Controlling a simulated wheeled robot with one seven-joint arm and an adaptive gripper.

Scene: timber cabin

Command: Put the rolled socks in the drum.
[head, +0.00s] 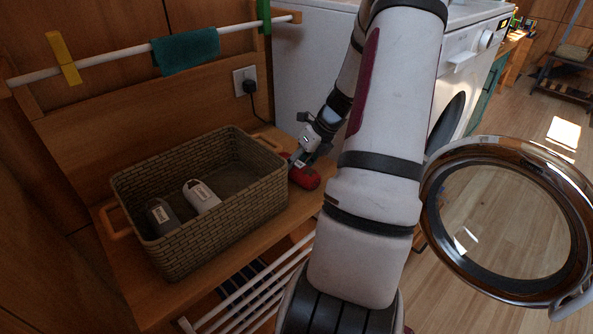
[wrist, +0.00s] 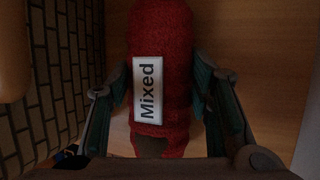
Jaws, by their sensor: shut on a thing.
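The rolled socks (head: 305,178) are a red knitted roll beside the right end of the basket, on or just above the wooden bench. In the wrist view the roll (wrist: 160,40) fills the middle, with a white label reading "Mixed". My gripper (head: 303,160) is shut on it, one finger on each side; the wrist view shows both fingers (wrist: 161,88) against its sides. The drum (head: 447,125) is a dark opening in the white washing machine (head: 310,50), partly hidden behind my arm. Its round glass door (head: 432,205) stands open at the right.
A woven basket (head: 225,218) on the bench (head: 120,270) holds a dark grey roll (head: 161,216) and a pale roll (head: 201,196), both labelled. A drying rail (head: 110,62) with a teal cloth (head: 186,51) hangs above. A white rack (head: 255,295) is below. Floor beyond the door is clear.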

